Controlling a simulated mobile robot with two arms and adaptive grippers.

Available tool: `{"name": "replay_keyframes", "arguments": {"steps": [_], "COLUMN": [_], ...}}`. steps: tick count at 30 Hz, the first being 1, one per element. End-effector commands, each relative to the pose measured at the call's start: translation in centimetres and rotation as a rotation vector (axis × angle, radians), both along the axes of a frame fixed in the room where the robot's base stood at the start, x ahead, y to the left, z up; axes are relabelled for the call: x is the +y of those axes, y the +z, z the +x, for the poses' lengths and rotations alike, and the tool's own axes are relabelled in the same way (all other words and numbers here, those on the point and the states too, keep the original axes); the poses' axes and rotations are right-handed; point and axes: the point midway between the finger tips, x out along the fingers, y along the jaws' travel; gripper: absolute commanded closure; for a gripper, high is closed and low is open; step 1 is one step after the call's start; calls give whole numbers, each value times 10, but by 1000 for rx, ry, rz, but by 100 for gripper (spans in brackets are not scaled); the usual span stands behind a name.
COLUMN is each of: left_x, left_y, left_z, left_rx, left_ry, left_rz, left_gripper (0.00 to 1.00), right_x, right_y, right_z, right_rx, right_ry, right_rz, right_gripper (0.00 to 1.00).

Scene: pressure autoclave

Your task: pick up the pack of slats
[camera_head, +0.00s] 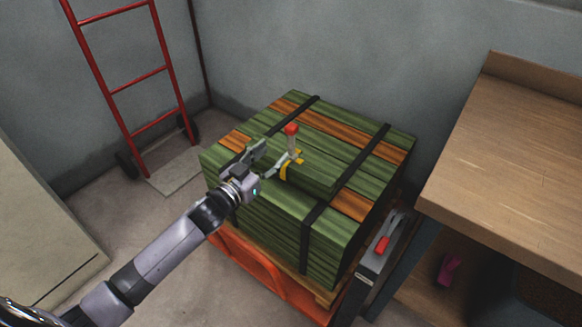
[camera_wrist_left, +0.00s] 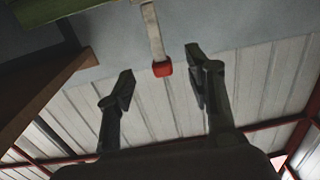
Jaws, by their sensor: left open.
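The pack of slats (camera_head: 312,178) appears to be a small green bundle with a yellow band, lying on top of a larger strapped stack. A pale upright handle with a red tip (camera_head: 291,129) rises from it. My left gripper (camera_head: 274,156) is open at the left side of the pack, near the handle. In the left wrist view the open fingers (camera_wrist_left: 158,85) stand either side of the red tip (camera_wrist_left: 162,69) in the picture; contact cannot be told. A green edge, perhaps the pack (camera_wrist_left: 45,14), shows at the top left. My right gripper is out of view.
The big stack of green and orange slats (camera_head: 270,218), with black straps, sits on an orange pallet truck or base (camera_head: 262,275). A wooden workbench (camera_head: 510,150) stands right. A grey case (camera_head: 378,262) is between them. A red hand truck (camera_head: 138,78) leans at the back left.

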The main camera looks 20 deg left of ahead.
Motion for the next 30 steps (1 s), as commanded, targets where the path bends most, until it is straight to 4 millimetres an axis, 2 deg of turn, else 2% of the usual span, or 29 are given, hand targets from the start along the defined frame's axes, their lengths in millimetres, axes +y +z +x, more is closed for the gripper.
{"name": "replay_keyframes", "arguments": {"steps": [3,13,18,21,30], "left_x": [-6,-15,-24,-28,-31], "left_y": [0,0,3,3,3], "left_z": [21,45,68,80,87], "left_rx": [-2,-1,-3,-2,1], "left_ry": [1,0,0,1,0], "left_rz": [0,2,1,2,0], "left_gripper": [52,52,52,52,52], "right_x": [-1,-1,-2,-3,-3], "right_y": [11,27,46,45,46], "right_z": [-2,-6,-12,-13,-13], "right_rx": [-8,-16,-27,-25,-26], "right_ry": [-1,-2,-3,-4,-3], "right_rz": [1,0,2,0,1], "right_gripper": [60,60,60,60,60]}}
